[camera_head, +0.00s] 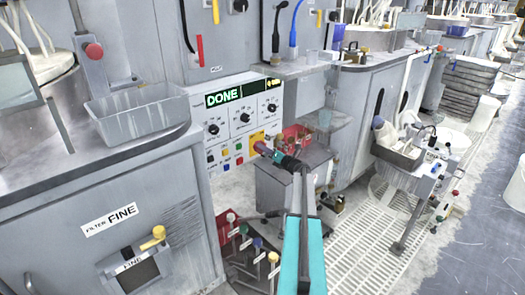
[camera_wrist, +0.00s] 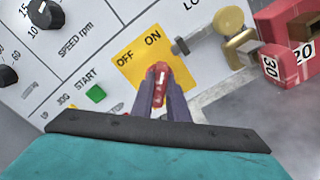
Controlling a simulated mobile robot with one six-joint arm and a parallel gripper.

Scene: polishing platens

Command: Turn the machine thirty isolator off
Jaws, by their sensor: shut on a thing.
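The isolator is a red handle (camera_wrist: 159,73) on a yellow plate (camera_wrist: 128,66) lettered OFF at the left and ON at the right. My gripper (camera_wrist: 161,88) is shut on this red handle, and its fingers hide part of it. The handle's exact angle is hard to read. In the head view, my gripper (camera_head: 264,149) reaches the yellow plate (camera_head: 257,137) at the lower right of the control panel (camera_head: 233,112).
Right of the plate are a brass-coloured fitting (camera_wrist: 232,24) and red pieces marked 30 and 20 (camera_wrist: 290,45). A green START button (camera_wrist: 95,93) and the speed knob (camera_wrist: 46,14) lie left. In the head view, a green DONE display (camera_head: 223,97) is lit above.

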